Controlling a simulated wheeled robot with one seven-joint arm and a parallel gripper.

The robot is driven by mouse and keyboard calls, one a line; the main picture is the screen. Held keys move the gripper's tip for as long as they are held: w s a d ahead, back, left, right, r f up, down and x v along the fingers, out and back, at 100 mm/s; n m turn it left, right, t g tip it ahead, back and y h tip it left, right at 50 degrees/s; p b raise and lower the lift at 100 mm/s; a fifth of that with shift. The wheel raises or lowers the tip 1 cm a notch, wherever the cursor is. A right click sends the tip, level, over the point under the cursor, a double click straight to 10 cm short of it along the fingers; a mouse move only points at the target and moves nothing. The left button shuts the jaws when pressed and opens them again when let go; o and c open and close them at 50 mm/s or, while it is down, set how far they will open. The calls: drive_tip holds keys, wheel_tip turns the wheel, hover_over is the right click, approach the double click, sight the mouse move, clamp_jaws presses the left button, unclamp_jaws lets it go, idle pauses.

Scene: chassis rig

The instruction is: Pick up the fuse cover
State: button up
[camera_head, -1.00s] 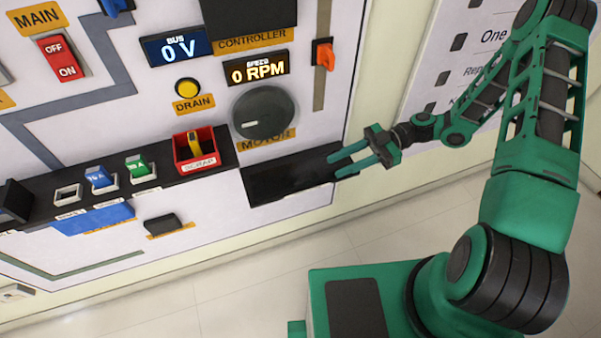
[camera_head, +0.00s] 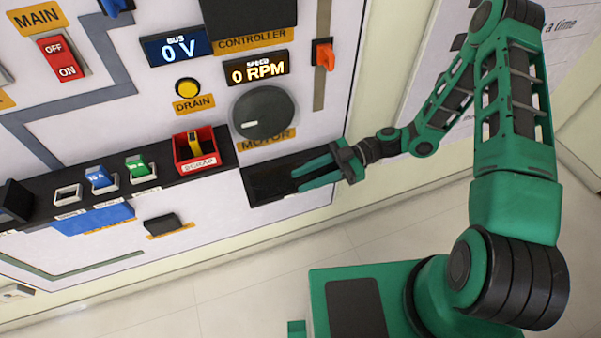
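No label that I can read names the fuse cover. A small dark block (camera_head: 163,224) sits on the panel's lower part above an orange label too small to read; I cannot tell whether it is the cover. My gripper (camera_head: 299,180) is open and empty, its two green fingers apart and pointing left. It is in front of the black tray (camera_head: 262,190) below the motor dial, well to the right of the dark block.
A black ledge (camera_head: 112,190) holds blue and green fuse-like pieces (camera_head: 100,178) in white-framed sockets and a red scrap bin (camera_head: 197,150) with a yellow-and-black piece in it. A motor dial (camera_head: 263,112) is above the tray. Open floor lies below the panel.

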drive_tip(key=shift+a, duration=0.1)
clamp_jaws()
drive_tip(key=shift+r, duration=0.1)
